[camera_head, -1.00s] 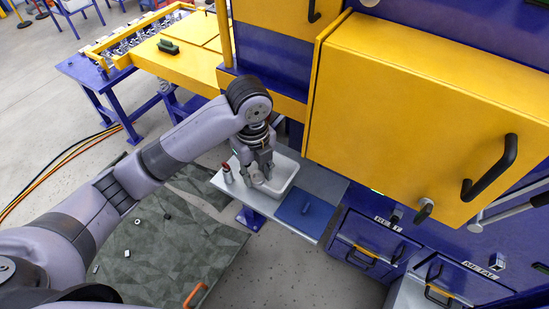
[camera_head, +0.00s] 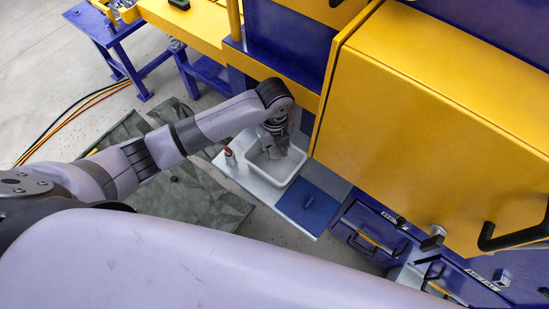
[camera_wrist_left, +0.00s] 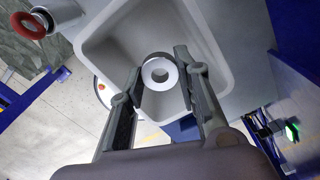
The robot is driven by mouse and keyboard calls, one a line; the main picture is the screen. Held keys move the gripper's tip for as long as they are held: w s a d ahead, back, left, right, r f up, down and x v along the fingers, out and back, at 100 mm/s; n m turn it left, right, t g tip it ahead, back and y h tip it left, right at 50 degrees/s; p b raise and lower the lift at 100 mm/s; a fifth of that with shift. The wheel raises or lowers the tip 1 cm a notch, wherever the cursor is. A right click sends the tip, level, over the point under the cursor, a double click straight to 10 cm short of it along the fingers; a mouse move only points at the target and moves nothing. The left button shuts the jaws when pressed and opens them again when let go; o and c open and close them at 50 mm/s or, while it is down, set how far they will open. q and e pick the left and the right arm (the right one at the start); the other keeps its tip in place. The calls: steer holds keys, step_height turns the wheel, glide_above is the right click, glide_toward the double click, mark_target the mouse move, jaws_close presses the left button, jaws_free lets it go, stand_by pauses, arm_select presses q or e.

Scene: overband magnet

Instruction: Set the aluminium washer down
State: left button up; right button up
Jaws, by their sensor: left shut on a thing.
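My left gripper (camera_head: 275,148) is over the white tray (camera_head: 291,176) on the small shelf table, and its fingers reach into the tray's outline. In the left wrist view the gripper (camera_wrist_left: 160,68) is shut on the aluminium washer (camera_wrist_left: 160,83), a pale grey ring with a round hole, gripped between the two fingertips. The tray (camera_wrist_left: 100,45) lies behind the washer in that view. I cannot tell how far the washer is above the tray's floor. The washer cannot be made out in the head view. My right gripper is not in view.
A small red-topped item (camera_head: 229,156) stands left of the tray and shows in the wrist view (camera_wrist_left: 28,25). A blue plate (camera_head: 307,205) lies on the table's front right. A large yellow cabinet (camera_head: 440,130) rises close on the right. A camouflage-like mat (camera_head: 200,200) covers the floor.

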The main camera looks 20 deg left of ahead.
mark_target(274, 166)
arm_select(q)
steer(key=shift+s+f, duration=0.1)
steer(key=shift+f, duration=3.4)
steer(key=shift+f, duration=0.15)
steer(key=o, duration=0.8)
steer(key=shift+o, duration=0.3)
step_height(274, 166, up, 11)
steer(key=shift+r, duration=0.15)
steer(key=shift+r+b, duration=0.3)
steer(key=shift+r, duration=0.25)
steer(key=shift+d+f, duration=0.1)
